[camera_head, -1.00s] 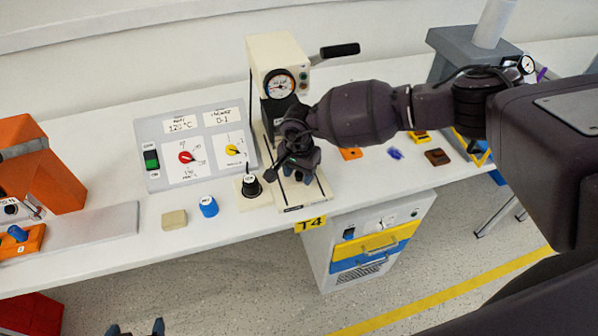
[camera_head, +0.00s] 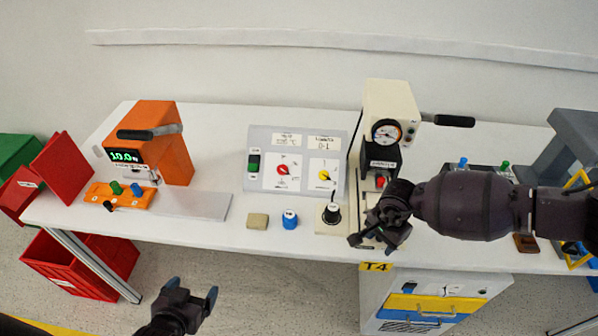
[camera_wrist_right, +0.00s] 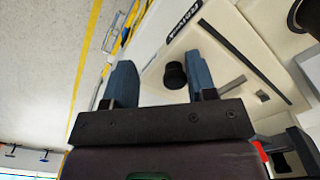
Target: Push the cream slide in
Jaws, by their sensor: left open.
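The cream press (camera_head: 392,103) with a round gauge and black lever stands right of centre in the head view. My right gripper (camera_head: 376,240) is over the front of its base and hides most of the slide there. In the right wrist view, the cream slide (camera_wrist_right: 178,50) carries a black knob (camera_wrist_right: 175,75). The knob appears between the two spread fingers of my right gripper (camera_wrist_right: 160,68); I cannot tell whether they touch it. My left gripper (camera_head: 193,294) is open and empty, low in front of the table.
A cream block with a black knob (camera_head: 331,215), a blue knob (camera_head: 290,219) and a beige block (camera_head: 257,221) stand left of my right gripper. Behind them is a grey control panel (camera_head: 296,160). An orange machine (camera_head: 165,140) stands further left.

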